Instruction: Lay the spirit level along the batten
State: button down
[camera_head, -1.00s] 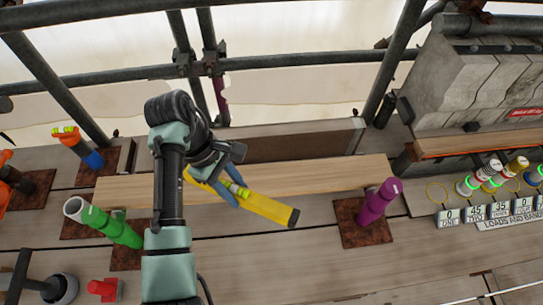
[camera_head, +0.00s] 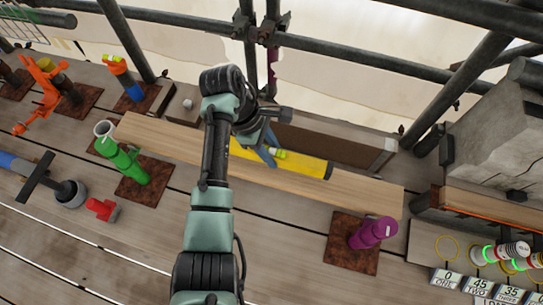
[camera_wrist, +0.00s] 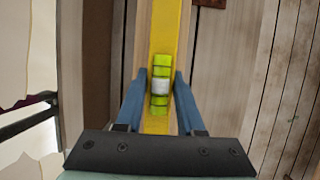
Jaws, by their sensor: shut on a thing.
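The spirit level (camera_head: 308,166) is a yellow bar with a dark end cap and a bright green vial. It also shows in the wrist view (camera_wrist: 165,35), running up the picture. The batten (camera_head: 350,190) is a long pale wooden board on the deck. The level is over the batten and runs nearly parallel to it, near its back edge. I cannot tell whether it touches the wood. My gripper (camera_head: 269,148) is shut on the level, its blue fingers on either side of the vial in the wrist view (camera_wrist: 159,88). My arm hides the level's left part.
A green cylinder (camera_head: 125,162) stands in front of the batten's left end, a purple cylinder (camera_head: 373,232) in front of its right end. A low brown board (camera_head: 330,145) runs behind. Scaffold tubes (camera_head: 380,65) cross the back. A red object (camera_head: 101,208) lies front left.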

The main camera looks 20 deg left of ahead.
jog(key=shift+f, duration=1.9)
jog(key=c, duration=0.5)
grip_release()
jog(key=v, duration=1.2)
jog(key=shift+d+r, duration=0.1)
